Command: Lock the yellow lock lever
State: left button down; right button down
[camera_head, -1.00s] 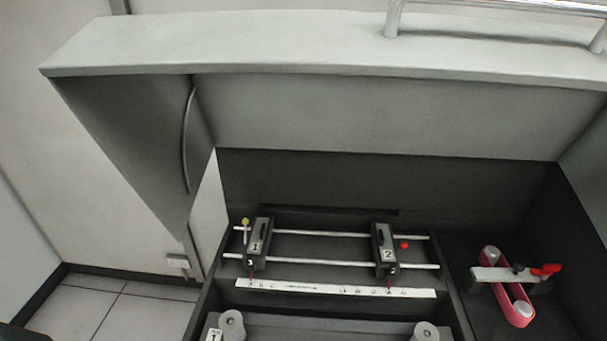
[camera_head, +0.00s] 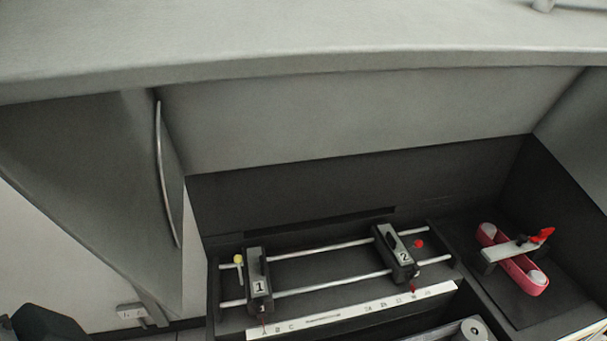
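The yellow lock lever (camera_head: 239,261) is a small yellow-knobbed lever on a thin stem, just left of the black slider block marked 1 (camera_head: 258,285). It stands near the left end of two metal rails (camera_head: 322,249) and looks roughly upright. A second black block marked 2 (camera_head: 396,254) sits further right on the rails, with a red knob (camera_head: 419,243) beside it. A dark rounded shape in the lower left corner may be part of my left arm. No gripper fingers show, and nothing touches the yellow lever.
A white lettered scale strip (camera_head: 360,309) runs in front of the rails. A pink belt on two rollers (camera_head: 515,262), with a white bar and red handle across it, lies in the right recess. A grey hood (camera_head: 330,55) overhangs the machine, and a grey side panel (camera_head: 90,180) stands at left.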

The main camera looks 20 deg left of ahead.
aim_at(238, 259)
jog(key=j+z, duration=0.35)
jog(key=j, duration=0.15)
jog(key=j+z, duration=0.3)
jog(key=j, duration=0.2)
jog(key=k+j+z, duration=0.15)
jog(key=j+z, duration=0.2)
jog(key=k+j+z, duration=0.15)
jog(key=j+z, duration=0.15)
jog(key=j, duration=0.25)
jog(key=k+j+z, duration=0.2)
jog(key=j+z, duration=0.15)
jog(key=k+j+z, duration=0.65)
jog(key=i+j, duration=0.05)
jog(key=i, duration=0.05)
